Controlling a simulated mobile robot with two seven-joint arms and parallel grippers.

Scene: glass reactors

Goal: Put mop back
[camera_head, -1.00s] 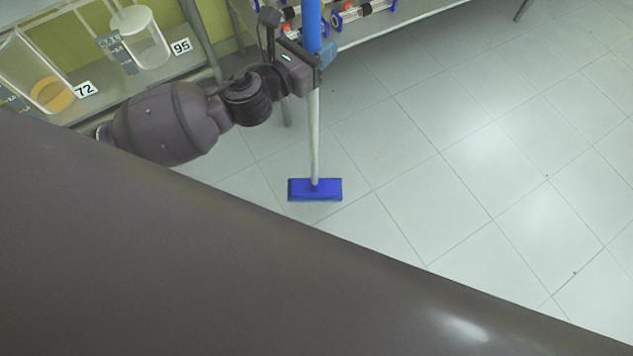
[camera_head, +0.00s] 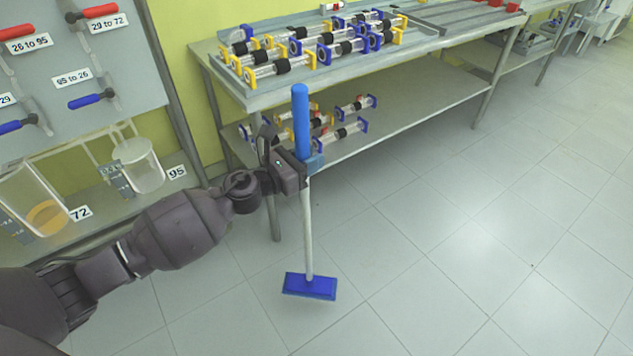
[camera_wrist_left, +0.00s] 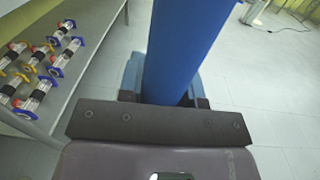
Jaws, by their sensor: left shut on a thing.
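The mop stands roughly upright in front of the table. It has a blue upper handle (camera_head: 301,120), a pale lower pole (camera_head: 308,230) and a flat blue head (camera_head: 309,286) low down at the tiled floor. I cannot tell whether the head touches the floor. My left gripper (camera_head: 312,165) is shut on the mop at the lower part of the blue handle. In the left wrist view the blue handle (camera_wrist_left: 180,50) rises between the fingers (camera_wrist_left: 160,90), which are partly hidden behind it. My right gripper is not in view.
A two-level table (camera_head: 400,125) with several glass reactors (camera_head: 300,50) stands just behind the mop. At left are a valve panel (camera_head: 80,60) and a shelf with beakers labelled 72 (camera_head: 35,200) and 95 (camera_head: 140,165). The floor (camera_head: 470,260) at right is clear.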

